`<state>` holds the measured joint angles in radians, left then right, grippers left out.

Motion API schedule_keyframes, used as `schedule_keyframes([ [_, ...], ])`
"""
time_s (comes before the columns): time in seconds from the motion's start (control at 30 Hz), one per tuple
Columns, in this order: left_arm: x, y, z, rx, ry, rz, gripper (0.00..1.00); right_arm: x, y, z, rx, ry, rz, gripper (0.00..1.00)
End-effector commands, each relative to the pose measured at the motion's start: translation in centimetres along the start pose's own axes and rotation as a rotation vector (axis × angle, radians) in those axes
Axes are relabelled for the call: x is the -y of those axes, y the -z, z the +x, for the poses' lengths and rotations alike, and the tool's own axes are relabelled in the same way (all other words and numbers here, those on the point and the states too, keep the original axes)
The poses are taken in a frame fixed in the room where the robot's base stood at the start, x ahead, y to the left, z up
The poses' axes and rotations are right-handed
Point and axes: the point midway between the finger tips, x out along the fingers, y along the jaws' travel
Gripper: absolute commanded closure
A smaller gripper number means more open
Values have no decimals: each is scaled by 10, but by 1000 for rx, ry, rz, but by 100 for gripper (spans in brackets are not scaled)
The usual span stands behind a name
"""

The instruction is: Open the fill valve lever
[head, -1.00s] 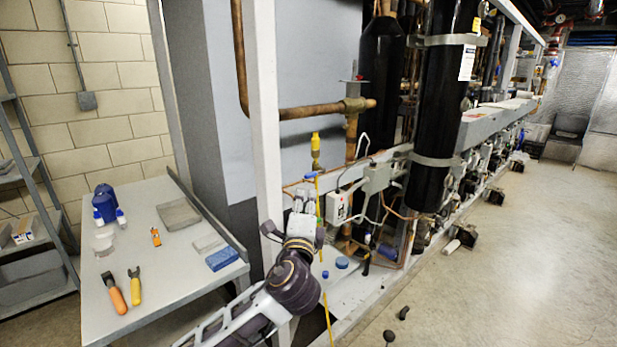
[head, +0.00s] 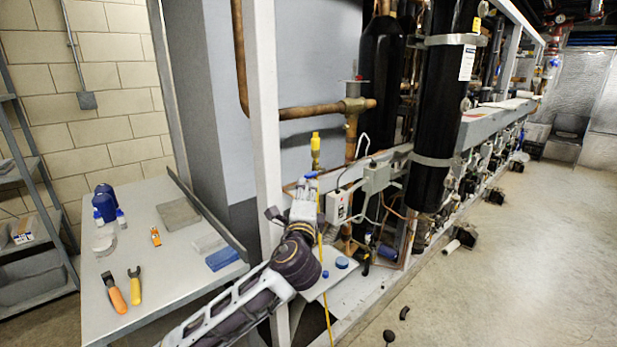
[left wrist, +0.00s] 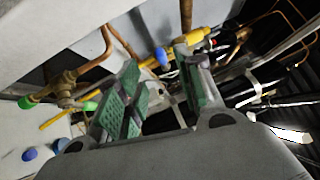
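The fill valve with its yellow cap (head: 315,143) stands upright beside the copper pipes, in front of the grey-blue panel. A small blue lever (head: 311,174) shows below the cap, just above my left gripper (head: 304,187). In the left wrist view, the blue lever (left wrist: 161,57) and the yellow cap (left wrist: 196,36) lie beyond the fingers. There my left gripper (left wrist: 160,88) has its two green-padded fingers apart, with nothing clearly held between them. Contact with the lever cannot be told. My right gripper is not in view.
A white rack post (head: 264,120) stands left of the valve. A grey electrical box (head: 376,178) and a large black cylinder (head: 438,110) are on its right. A workbench (head: 170,285) with tools is at left. The floor at right (head: 530,260) is largely clear.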

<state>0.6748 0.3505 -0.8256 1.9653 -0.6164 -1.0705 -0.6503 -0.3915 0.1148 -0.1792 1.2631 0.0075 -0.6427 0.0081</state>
Motion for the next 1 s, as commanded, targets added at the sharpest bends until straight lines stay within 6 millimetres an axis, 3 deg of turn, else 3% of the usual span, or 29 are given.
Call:
schedule_keyframes([
  [0.7, 0, 0, 71, 0, 0, 1, 64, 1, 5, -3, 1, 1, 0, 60],
  [1.0, 0, 0, 90, 0, 0, 0, 64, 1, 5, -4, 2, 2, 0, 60],
])
